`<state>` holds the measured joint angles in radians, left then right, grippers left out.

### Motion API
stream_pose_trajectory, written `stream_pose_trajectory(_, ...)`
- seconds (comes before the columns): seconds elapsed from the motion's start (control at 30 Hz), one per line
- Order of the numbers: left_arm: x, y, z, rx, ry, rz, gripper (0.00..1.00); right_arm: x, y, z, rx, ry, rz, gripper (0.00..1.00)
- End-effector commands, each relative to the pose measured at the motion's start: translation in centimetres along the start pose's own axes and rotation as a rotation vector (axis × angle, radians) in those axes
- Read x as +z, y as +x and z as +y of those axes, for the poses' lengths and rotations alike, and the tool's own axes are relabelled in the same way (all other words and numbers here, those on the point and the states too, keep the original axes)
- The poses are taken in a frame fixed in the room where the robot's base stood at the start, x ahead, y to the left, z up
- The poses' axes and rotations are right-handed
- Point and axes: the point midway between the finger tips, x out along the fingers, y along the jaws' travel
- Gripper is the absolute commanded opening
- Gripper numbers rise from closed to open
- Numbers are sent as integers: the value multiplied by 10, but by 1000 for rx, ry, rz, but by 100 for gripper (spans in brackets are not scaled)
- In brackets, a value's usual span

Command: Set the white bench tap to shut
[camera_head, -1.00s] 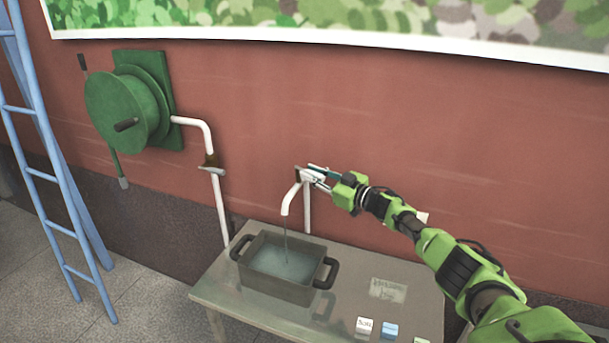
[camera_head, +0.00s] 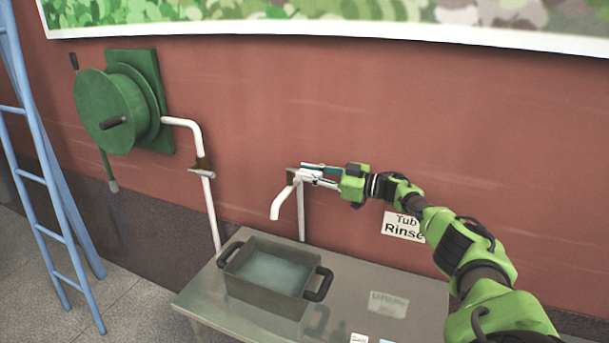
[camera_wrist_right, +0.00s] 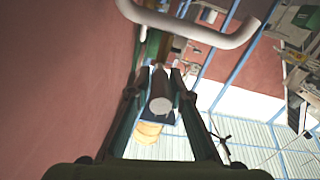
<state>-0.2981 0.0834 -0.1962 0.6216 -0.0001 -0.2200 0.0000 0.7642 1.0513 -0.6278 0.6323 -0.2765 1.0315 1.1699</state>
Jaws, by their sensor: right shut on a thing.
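The white bench tap (camera_head: 284,199) stands on a white riser pipe behind the bench, its curved spout over the dark tub (camera_head: 252,284). No stream shows below the spout now. My right gripper (camera_head: 308,176) reaches in from the right and is shut on the tap's handle at the top of the tap. In the right wrist view, the fingers (camera_wrist_right: 158,84) stand on either side of the grey handle end (camera_wrist_right: 160,104), and the white spout (camera_wrist_right: 190,34) curves across the top. The handle is mostly hidden by the gripper in the head view. My left gripper is not in view.
The tub holds water and stands on the metal bench (camera_head: 350,322). A "Tub Rinse" sign (camera_head: 402,225) hangs on the wall beside my right arm. A green hose reel (camera_head: 118,110) with a white pipe and a blue ladder (camera_head: 45,175) are at left.

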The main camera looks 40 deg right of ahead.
Motion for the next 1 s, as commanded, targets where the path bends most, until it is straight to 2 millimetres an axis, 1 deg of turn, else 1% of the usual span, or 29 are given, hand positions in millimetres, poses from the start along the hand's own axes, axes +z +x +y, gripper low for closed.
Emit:
stream_pose_trajectory(0.13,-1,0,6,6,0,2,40,-1,0,1,2,0,1,0)
stream_pose_trajectory(0.17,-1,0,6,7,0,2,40,-1,0,1,2,0,1,24)
stream_pose_trajectory(0.2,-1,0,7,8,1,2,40,-1,0,1,2,0,1,35)
stream_pose_trajectory(0.23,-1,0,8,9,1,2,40,-1,0,0,2,0,1,37)
stream_pose_trajectory(0.47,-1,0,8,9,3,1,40,-1,1,0,1,0,2,37)
stream_pose_trajectory(0.53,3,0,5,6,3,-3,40,-1,0,0,0,0,2,37)
stream_pose_trajectory(0.67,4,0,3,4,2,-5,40,0,-6,0,0,0,0,37)
stream_pose_trajectory(0.77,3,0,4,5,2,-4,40,1,-18,0,1,-1,-3,37)
stream_pose_trajectory(1.0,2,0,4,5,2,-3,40,2,-61,0,0,0,-5,37)
